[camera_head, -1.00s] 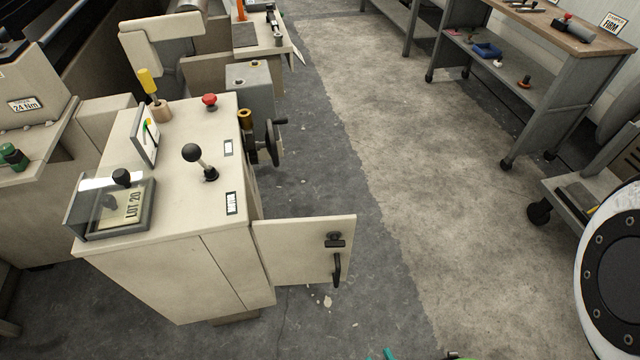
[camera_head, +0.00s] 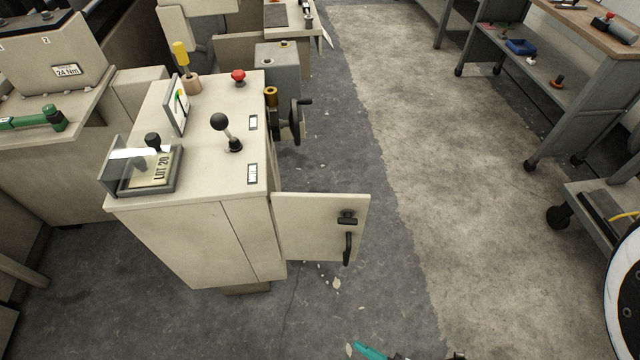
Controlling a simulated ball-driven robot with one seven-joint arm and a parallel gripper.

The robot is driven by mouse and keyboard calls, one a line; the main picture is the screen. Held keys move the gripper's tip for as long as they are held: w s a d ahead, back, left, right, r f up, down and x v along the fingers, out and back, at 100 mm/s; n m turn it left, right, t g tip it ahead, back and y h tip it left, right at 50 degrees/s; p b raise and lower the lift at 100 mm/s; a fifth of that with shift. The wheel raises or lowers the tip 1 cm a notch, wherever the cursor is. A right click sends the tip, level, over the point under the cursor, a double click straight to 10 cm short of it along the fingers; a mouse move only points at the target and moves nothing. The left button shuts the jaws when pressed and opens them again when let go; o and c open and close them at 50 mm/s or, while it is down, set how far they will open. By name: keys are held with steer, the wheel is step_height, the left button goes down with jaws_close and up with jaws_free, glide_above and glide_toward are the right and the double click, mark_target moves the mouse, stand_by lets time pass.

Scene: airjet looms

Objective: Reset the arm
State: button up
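My gripper is not in view. A white rounded part with a dark bolted face (camera_head: 625,300), which looks like a link of my own arm, shows at the right edge and is cut off by the frame. Its pose beyond the edge is hidden. A teal piece (camera_head: 370,351) with dark parts beside it shows at the bottom edge, mostly cut off; I cannot tell what it is.
A beige cabinet (camera_head: 190,235) with a black-knobbed lever (camera_head: 226,130), red button (camera_head: 238,77) and handwheel (camera_head: 295,122) stands left. Its door (camera_head: 315,225) is open into the aisle. A wheeled cart (camera_head: 590,205) and workbench (camera_head: 590,95) stand right. The middle floor (camera_head: 425,170) is clear.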

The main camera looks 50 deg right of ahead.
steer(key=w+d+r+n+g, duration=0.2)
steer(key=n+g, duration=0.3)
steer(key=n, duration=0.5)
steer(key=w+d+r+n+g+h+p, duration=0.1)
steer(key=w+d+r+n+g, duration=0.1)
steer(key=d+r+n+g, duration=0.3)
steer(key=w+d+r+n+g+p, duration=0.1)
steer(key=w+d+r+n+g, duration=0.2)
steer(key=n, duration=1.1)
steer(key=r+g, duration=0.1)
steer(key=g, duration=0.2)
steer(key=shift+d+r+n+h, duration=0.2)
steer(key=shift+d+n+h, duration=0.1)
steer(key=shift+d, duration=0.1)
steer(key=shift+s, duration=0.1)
